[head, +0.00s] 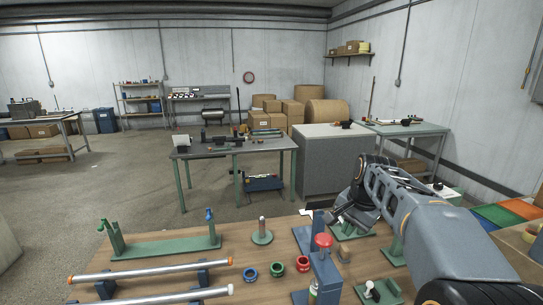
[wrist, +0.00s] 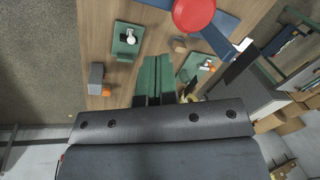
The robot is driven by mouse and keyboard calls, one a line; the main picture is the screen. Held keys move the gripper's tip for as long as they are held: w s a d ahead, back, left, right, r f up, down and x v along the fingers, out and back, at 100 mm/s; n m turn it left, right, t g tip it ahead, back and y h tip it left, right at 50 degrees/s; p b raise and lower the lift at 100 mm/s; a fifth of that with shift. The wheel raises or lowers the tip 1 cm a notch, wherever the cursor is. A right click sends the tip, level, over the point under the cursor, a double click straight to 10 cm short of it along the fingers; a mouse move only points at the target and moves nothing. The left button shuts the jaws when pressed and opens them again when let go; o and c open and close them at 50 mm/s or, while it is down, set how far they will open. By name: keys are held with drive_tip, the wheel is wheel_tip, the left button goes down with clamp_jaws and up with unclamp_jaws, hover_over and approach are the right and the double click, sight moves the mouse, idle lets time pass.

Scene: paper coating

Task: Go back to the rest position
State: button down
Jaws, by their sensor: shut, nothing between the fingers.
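My arm reaches in from the right in the head view. My gripper (head: 338,217) is over the right part of the wooden workbench (head: 190,248), near the blue stand with a red knob (head: 323,240). In the wrist view my gripper (wrist: 154,99) shows its dark fingers together with nothing between them. Green pieces lie beyond the fingertips, and the red knob (wrist: 193,14) shows at the top. How high the gripper is above the bench is hard to tell.
The bench holds a green two-post stand (head: 165,246), two rods on blue supports, a blue ring (head: 250,273), a green ring (head: 276,268), a red ring (head: 302,264) and a green-based post (head: 262,234). A grey table (head: 233,152) and cabinet (head: 335,165) stand behind, with open floor between.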

drive_tip(key=s+a+f+n, duration=0.1)
drive_tip(key=s+f+n, duration=0.1)
drive_tip(key=s, duration=0.4)
drive_tip(key=s+a+f+n+t, duration=0.1)
drive_tip(key=s+f+n, duration=0.2)
drive_tip(key=s, duration=0.3)
drive_tip(key=s+a+f+n+t+h, duration=0.1)
drive_tip(key=s+a+f+n, duration=0.1)
drive_tip(key=s+n, duration=0.2)
drive_tip(key=shift+s+f+n, duration=0.15)
drive_tip(key=shift+s+n, duration=0.15)
drive_tip(key=shift+s, duration=0.95)
drive_tip(key=shift+d, duration=0.1)
